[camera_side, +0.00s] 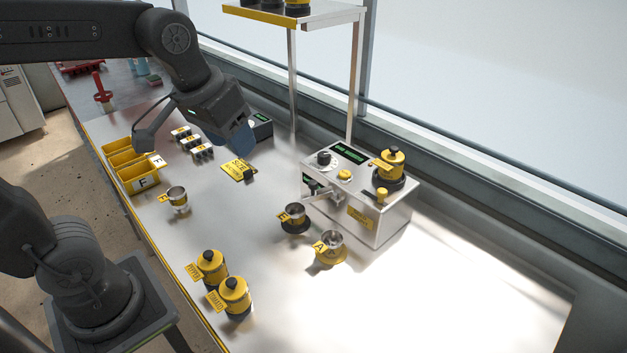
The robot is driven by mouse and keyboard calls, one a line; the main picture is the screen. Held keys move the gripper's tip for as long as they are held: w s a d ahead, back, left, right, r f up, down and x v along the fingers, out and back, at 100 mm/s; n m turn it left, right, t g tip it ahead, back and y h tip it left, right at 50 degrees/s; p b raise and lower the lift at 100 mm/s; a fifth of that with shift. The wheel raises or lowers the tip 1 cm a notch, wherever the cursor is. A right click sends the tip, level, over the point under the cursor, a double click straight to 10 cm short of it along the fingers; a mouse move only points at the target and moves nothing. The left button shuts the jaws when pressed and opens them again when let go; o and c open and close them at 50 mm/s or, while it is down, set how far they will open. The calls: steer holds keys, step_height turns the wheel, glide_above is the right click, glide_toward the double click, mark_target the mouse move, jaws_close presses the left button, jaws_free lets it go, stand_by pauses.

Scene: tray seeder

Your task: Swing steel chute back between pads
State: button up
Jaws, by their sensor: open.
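The steel chute (320,195) is a short metal arm on the front of the seeder box (378,224). It reaches out to the left, its outer end close to the steel cup marked B (292,213). That cup stands on a dark pad (295,232). The cup marked A (332,243) stands on a yellow pad (328,262), nearer the camera and to the right of B. The chute's exact tip is too small to make out. My gripper (194,145) is open and empty, above the bench well to the left of the chute.
Yellow canisters stand at the front (234,298) and on the box (391,163). Another cup (177,199) and yellow bins (138,183) are at left. A yellow plate (239,171) lies mid-bench. A shelf post (355,85) rises behind the box. The right bench is clear.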

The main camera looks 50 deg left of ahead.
steer(key=w+n+g, duration=0.2)
steer(key=w, duration=0.8)
steer(key=n+g, duration=0.2)
steer(key=n, duration=0.1)
glide_toward(313, 182)
step_height(313, 182, down, 9)
steer(key=shift+c, duration=0.4)
jaws_close()
